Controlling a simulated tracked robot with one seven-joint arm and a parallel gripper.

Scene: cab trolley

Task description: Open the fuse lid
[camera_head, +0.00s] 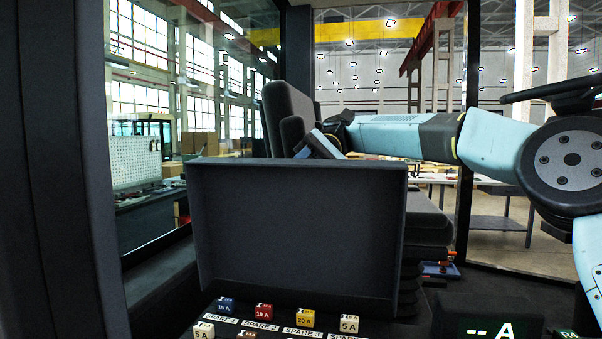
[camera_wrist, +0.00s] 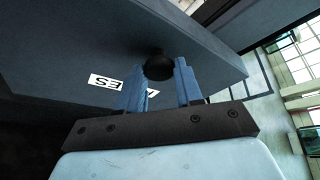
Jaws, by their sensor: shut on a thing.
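The fuse lid (camera_head: 298,235) stands raised, nearly upright, with its dark hollow inner side facing the head camera. In the wrist view its outer face (camera_wrist: 75,45) carries a white label (camera_wrist: 110,82), partly hidden, with "ES" readable. A round black knob (camera_wrist: 158,62) sits on that face near an edge. My gripper (camera_wrist: 160,76) has its two blue fingers on either side of the knob and is shut on it. In the head view my arm reaches in from the right behind the lid, and the lid hides the fingers.
Several coloured fuses, including a yellow one (camera_head: 304,318), sit below the lid beside "SPARE" labels. A seat (camera_head: 290,115) stands behind the lid. A steering wheel (camera_head: 550,92) is at the upper right, and a dark display (camera_head: 488,328) at the lower right. A dark cab post (camera_head: 60,170) is at left.

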